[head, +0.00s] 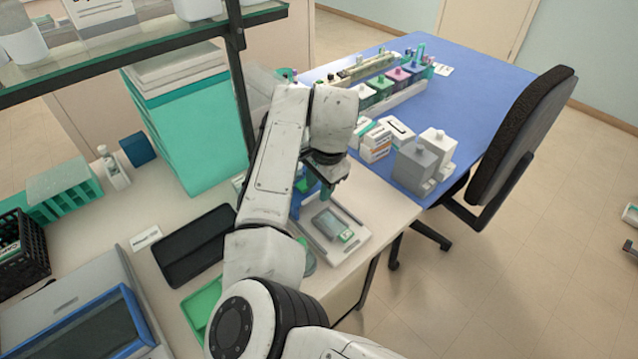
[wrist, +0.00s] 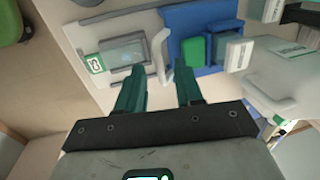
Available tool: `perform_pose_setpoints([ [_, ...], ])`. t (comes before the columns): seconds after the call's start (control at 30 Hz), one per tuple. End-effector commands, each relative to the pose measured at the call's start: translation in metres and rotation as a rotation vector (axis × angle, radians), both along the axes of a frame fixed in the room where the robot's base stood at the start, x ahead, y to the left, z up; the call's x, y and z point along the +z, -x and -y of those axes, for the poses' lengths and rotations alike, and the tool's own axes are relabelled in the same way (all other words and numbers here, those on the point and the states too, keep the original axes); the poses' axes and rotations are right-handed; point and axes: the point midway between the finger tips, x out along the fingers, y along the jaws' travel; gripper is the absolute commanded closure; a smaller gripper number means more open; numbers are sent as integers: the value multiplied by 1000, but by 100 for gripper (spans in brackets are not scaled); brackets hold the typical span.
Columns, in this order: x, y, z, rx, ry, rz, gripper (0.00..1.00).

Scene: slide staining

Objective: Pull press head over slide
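The slide press has a white base (head: 358,240) on the near table's right end, below my gripper. A slide (head: 329,224) with a green-marked label lies on it; the slide also shows in the wrist view (wrist: 124,54). A blue part (wrist: 200,22) with a green block (wrist: 194,52), apparently the press head, sits to the right of the slide there. A white bar-like handle (wrist: 160,48) stands between slide and blue part. My gripper (wrist: 158,75) is open, its two teal fingers spread with the handle's near end between them. I cannot tell whether they touch it.
A dark tray (head: 193,247) and green tray (head: 200,305) lie left of my arm. A black chair (head: 520,135) stands right. A glass shelf (head: 120,60) overhangs the left.

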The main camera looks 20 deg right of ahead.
Motion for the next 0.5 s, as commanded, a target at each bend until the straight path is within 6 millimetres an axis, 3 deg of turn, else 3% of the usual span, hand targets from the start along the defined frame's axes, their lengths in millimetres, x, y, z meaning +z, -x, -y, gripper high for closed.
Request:
perform_pose_setpoints([
  [0.4, -9, -1, 0, -1, 0, 0, 64],
  [0.5, -9, -1, 0, -1, 0, 0, 74],
])
